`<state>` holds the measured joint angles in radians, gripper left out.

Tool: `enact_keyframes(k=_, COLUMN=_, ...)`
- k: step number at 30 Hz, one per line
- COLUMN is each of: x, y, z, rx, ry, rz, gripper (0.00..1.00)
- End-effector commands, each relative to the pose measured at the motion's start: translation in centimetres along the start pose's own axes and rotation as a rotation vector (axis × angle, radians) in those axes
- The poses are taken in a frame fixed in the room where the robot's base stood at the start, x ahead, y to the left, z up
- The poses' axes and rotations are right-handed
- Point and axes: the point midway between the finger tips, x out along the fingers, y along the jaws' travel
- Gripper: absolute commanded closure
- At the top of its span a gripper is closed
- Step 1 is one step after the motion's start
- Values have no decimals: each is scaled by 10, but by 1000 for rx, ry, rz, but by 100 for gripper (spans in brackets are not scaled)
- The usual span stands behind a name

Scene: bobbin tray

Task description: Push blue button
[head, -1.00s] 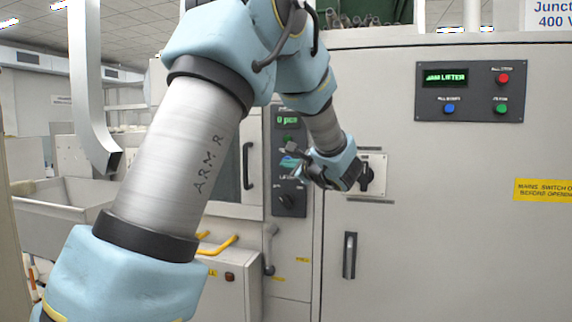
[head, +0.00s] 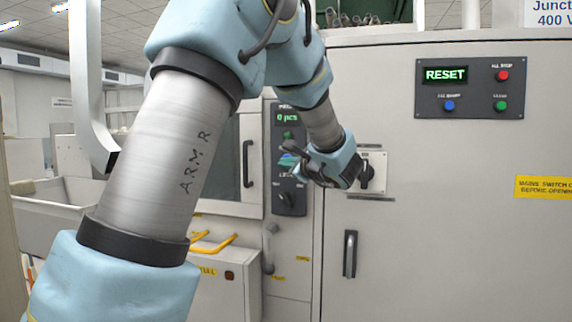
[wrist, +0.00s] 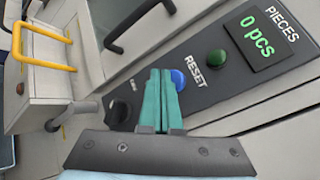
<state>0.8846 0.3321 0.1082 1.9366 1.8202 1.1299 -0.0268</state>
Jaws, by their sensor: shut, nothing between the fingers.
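The blue button (wrist: 178,79) sits on the dark narrow panel in the wrist view, beside the word RESET and below a green button (wrist: 217,62). My gripper (wrist: 160,72) is shut and empty, with its teal fingertips over the left edge of the blue button. I cannot tell whether they touch it. In the head view my gripper (head: 287,158) is in front of the same narrow panel and hides its middle. A second blue button (head: 449,105) is on the wide cabinet panel at the right, well away from my gripper.
The narrow panel's display (wrist: 263,33) reads 0 pcs. A black knob (wrist: 120,110) is at its lower end. The wide panel's display (head: 445,75) reads RESET, with red (head: 502,76) and green (head: 500,106) buttons beside it. A rotary switch (head: 366,174) is close to my wrist.

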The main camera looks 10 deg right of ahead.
Motion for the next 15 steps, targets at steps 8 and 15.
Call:
enact_keyframes(k=8, x=-1, y=1, z=1, rx=-1, ry=0, rz=0, gripper=100)
enact_keyframes(k=15, x=-16, y=13, z=10, rx=-3, ry=-1, rz=-1, gripper=100)
